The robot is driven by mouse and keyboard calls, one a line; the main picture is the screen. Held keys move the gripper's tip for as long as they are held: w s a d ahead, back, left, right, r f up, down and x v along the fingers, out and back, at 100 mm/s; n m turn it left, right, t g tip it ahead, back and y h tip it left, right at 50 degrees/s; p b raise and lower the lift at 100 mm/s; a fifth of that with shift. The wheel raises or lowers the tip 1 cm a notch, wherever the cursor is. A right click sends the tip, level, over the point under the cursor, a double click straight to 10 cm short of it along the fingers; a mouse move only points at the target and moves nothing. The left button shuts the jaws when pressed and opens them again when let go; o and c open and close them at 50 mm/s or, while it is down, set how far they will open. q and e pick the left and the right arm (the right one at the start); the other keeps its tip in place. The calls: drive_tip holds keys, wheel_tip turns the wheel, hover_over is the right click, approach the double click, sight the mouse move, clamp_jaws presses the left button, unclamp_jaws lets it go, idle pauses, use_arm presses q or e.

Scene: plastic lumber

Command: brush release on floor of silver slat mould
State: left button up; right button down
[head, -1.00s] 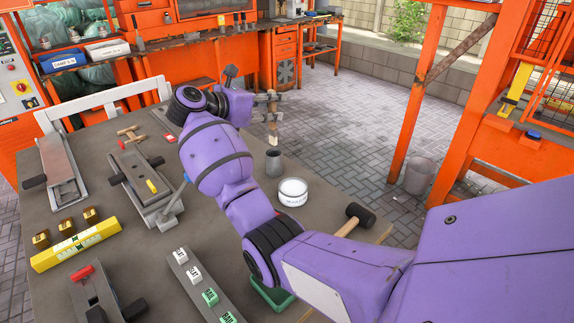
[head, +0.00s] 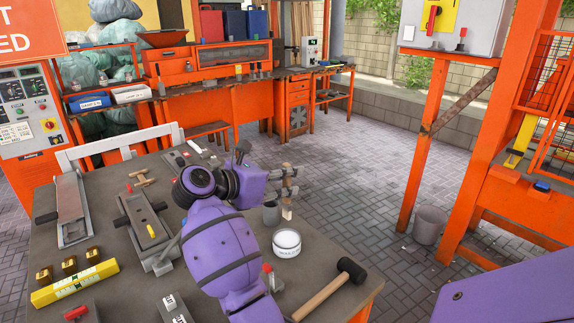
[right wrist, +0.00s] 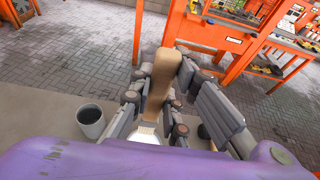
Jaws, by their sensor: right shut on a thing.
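My right gripper (head: 286,181) is shut on a wooden-handled brush (head: 287,213), which hangs upright between a grey cup and a white tub. In the right wrist view its wooden handle (right wrist: 158,85) stands between the fingers. The white tub (head: 287,246) stands on the table, nearer the camera than the brush. Long slat moulds lie on the table: a grey metal one (head: 151,224) with a yellow piece on it, and a pale-framed one (head: 72,205) with a brownish floor farther left. I cannot tell for sure which is the silver one. My left gripper is out of view.
The grey cup (head: 271,215) stands beside the brush. A black-headed mallet (head: 319,296) lies at the table's right edge. My right arm crosses the table's middle.

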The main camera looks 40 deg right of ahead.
sight(287, 206)
drive_tip(key=shift+s+a, duration=0.15)
drive_tip(key=shift+s, duration=0.25)
drive_tip(key=shift+f, duration=0.2)
drive_tip(key=shift+w+a+f+b, duration=0.15)
drive_tip(key=shift+f+b, duration=0.15)
drive_tip(key=shift+f, duration=0.4)
drive_tip(key=shift+f+b, duration=0.8)
drive_tip(key=shift+f, duration=1.4)
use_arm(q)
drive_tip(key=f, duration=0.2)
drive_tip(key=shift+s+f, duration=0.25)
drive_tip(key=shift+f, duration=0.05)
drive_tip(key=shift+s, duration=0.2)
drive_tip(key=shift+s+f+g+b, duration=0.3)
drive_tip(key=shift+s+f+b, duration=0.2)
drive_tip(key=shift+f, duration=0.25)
use_arm(e)
drive_tip(key=shift+f, duration=0.7)
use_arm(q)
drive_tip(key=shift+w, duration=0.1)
